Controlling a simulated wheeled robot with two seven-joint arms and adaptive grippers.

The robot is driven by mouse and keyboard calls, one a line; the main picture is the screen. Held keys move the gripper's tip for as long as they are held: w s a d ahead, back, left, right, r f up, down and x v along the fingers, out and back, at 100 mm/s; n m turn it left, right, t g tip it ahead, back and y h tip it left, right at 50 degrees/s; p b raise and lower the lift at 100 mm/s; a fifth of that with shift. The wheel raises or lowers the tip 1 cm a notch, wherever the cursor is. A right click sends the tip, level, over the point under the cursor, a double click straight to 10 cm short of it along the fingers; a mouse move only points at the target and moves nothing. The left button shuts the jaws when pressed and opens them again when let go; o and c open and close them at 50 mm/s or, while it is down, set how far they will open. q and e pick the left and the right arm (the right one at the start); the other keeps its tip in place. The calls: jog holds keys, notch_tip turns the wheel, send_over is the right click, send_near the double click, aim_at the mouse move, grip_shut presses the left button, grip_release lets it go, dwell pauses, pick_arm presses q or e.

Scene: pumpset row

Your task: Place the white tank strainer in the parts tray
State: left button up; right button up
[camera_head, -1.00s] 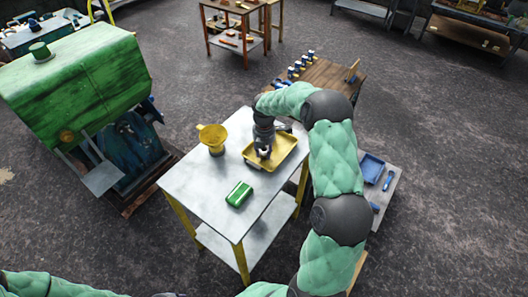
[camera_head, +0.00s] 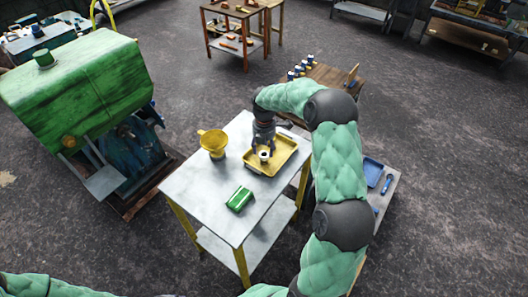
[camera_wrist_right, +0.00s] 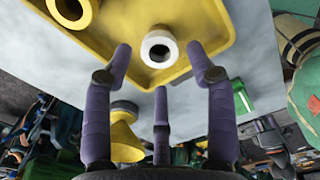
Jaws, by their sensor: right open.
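The white tank strainer (camera_head: 264,156), a short white ring-like piece with a dark centre, is in the yellow parts tray (camera_head: 250,166) on the metal table. In the right wrist view the strainer (camera_wrist_right: 159,49) appears against the tray's yellow floor (camera_wrist_right: 190,20), hole facing the camera. My right gripper (camera_head: 264,150) is just above the strainer with its fingers spread. In the wrist view these fingers (camera_wrist_right: 162,75) are apart and show gaps to the strainer. My left gripper is out of view; only green arm covering shows at the lower left.
A yellow funnel (camera_head: 213,142) stands left of the tray. A green box (camera_head: 239,199) lies on the table's front part. A green machine (camera_head: 80,85) stands left; the table's left part is bare.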

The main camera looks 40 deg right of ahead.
notch_tip(320, 180, up, 7)
jog(key=p, duration=0.1)
jog(key=shift+p, duration=0.4)
jog(key=shift+f, duration=0.15)
